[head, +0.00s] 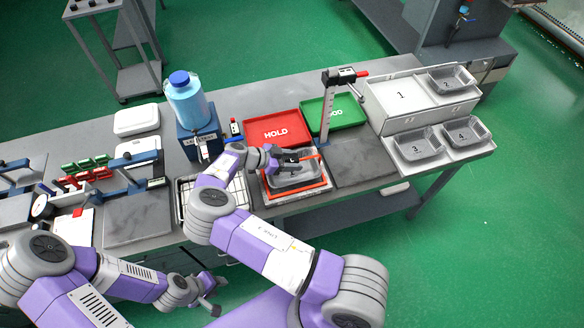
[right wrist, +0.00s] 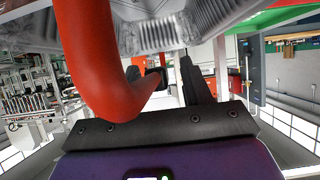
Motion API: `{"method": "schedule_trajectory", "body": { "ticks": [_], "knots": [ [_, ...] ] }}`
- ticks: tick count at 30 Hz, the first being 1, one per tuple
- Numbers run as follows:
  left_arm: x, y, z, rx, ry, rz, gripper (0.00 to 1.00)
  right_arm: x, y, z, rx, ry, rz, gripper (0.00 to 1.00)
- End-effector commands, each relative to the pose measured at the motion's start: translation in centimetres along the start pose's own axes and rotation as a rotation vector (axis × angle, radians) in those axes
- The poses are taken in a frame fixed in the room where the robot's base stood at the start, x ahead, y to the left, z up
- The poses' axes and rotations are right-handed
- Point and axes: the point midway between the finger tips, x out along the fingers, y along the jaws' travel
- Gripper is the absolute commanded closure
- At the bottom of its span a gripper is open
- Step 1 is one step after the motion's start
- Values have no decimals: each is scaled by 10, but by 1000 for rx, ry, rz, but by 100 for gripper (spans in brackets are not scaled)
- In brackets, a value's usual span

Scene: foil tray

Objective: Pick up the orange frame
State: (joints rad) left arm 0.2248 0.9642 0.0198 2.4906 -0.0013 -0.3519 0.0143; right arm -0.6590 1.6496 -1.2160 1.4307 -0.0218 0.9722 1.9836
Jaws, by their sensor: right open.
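The orange frame (head: 298,191) lies around a silver foil tray (head: 293,180) on the near side of the bench. My right gripper (head: 292,161) is over the back of the foil tray, within the frame's outline, and its arm hides part of the frame. In the right wrist view, the thick orange bar (right wrist: 92,60) curves close in front of my open right gripper (right wrist: 178,78), with the ribbed foil (right wrist: 190,22) above. I cannot tell whether the bar is between the fingers. My left gripper (head: 214,296) hangs empty and open beside the bench's front edge.
A red HOLD tray (head: 275,143) and a green tray (head: 345,113) lie behind. A height gauge (head: 327,110) stands right of the frame. A blue bottle (head: 188,100) stands to the left. More foil trays (head: 418,146) sit at the right end.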

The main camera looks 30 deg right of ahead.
Motion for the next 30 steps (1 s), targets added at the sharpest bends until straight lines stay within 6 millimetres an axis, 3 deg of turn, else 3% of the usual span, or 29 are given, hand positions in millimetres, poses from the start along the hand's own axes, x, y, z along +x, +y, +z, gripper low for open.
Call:
{"method": "schedule_trajectory", "body": {
  "ticks": [6, 16, 30],
  "knots": [
    [0, 0, 0, 0, 0, 0, 61, 1, 0, 1, -1, 0, -1, 51],
    [0, 0, 0, 0, 0, 0, 61, 1, 0, 0, -1, 0, -1, 100],
    [0, 0, 0, 0, 0, 0, 61, -1, 0, -2, 0, 1, -2, 100]
  ]
}}
